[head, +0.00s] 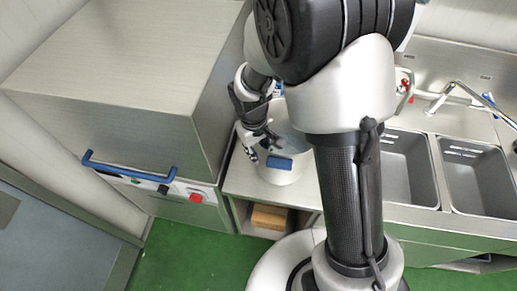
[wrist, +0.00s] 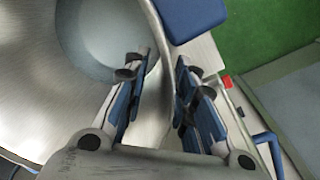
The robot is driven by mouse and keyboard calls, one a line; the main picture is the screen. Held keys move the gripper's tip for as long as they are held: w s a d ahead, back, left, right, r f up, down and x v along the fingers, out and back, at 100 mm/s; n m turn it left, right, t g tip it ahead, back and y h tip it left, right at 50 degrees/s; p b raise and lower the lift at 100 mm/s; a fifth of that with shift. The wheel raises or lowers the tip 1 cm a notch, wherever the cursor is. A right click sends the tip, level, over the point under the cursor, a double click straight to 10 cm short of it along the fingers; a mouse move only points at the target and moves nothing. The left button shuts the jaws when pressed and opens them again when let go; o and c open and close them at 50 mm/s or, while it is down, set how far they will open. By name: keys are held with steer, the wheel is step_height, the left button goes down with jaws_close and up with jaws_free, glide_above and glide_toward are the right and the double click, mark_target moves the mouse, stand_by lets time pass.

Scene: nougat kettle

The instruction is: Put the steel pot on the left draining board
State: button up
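The steel pot (head: 284,177) stands on the steel counter (head: 240,183) left of the sinks, partly hidden behind my arm. A blue grip shows on its near side. In the wrist view its wide opening and pale interior (wrist: 100,35) fill the left, with the blue grip at the top. My gripper (head: 262,150) is at the pot's left rim. In the wrist view its fingers (wrist: 162,85) are apart, one inside the pot and one outside, with the rim between them and gaps visible. The counter left of the basins looks like the left draining board; my arm hides part of it.
A large steel cabinet (head: 120,80) with a blue bar handle (head: 130,165) and a red button (head: 196,197) stands close at left. Two sink basins (head: 405,165) with taps (head: 440,98) lie at right. A brown box (head: 269,217) sits under the counter. The green floor is clear.

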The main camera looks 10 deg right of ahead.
step_height(320, 180, up, 12)
steer(key=a+p, duration=0.1)
steer(key=p, duration=0.1)
steer(key=s+d+r+m+t, duration=0.2)
steer(key=s+d+r, duration=0.3)
steer(key=s+r, duration=0.2)
steer(key=s+d+r+m+t+y, duration=0.1)
steer(key=s+d+r+m+t, duration=0.1)
steer(key=s+d+r, duration=0.3)
steer(key=s+r+m, duration=0.1)
steer(key=s+r, duration=0.2)
steer(key=s, duration=0.3)
steer(key=shift+s, duration=0.15)
steer(key=shift+f, duration=0.15)
step_height(320, 180, down, 12)
steer(key=b, duration=1.2)
steer(key=shift+f+b, duration=0.25)
steer(key=shift+b, duration=0.05)
